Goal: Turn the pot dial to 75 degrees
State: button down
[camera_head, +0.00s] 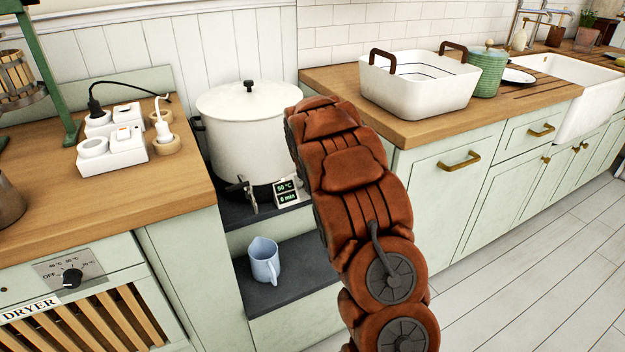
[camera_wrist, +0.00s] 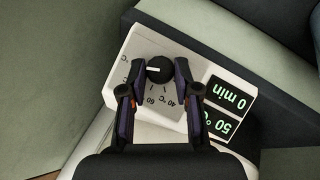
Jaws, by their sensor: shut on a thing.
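The white pot (camera_head: 250,125) with a lid stands in the gap between the counters, in the head view. Its control panel shows a display (camera_head: 286,191) reading 50 °C and 0 min. In the wrist view the panel appears upside down, with the display (camera_wrist: 229,108) at right and the black pot dial (camera_wrist: 158,69) at upper middle. The dial's white mark points left in that view; printed labels 40 °C and 60 lie below it. My gripper (camera_wrist: 155,80) has its fingers on both sides of the dial, shut on it. In the head view my arm hides the dial and gripper.
A blue jug (camera_head: 264,261) stands on the dark lower shelf. The left counter holds a white power strip (camera_head: 112,150) with plugs; below is a dryer dial (camera_head: 72,278). A white basin (camera_head: 420,85) stands on the right counter (camera_head: 345,85), whose corner is close to my arm.

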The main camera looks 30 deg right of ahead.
jog(key=shift+m+y+p, duration=0.4)
jog(key=shift+m, duration=0.2)
dwell(0.3)
jog(key=c, duration=0.8)
grip_release()
jog(key=shift+c, duration=0.2)
jog(key=shift+r, duration=0.15)
jog(key=v, duration=1.1)
jog(key=shift+r, duration=0.4)
jog(key=shift+s, duration=0.1)
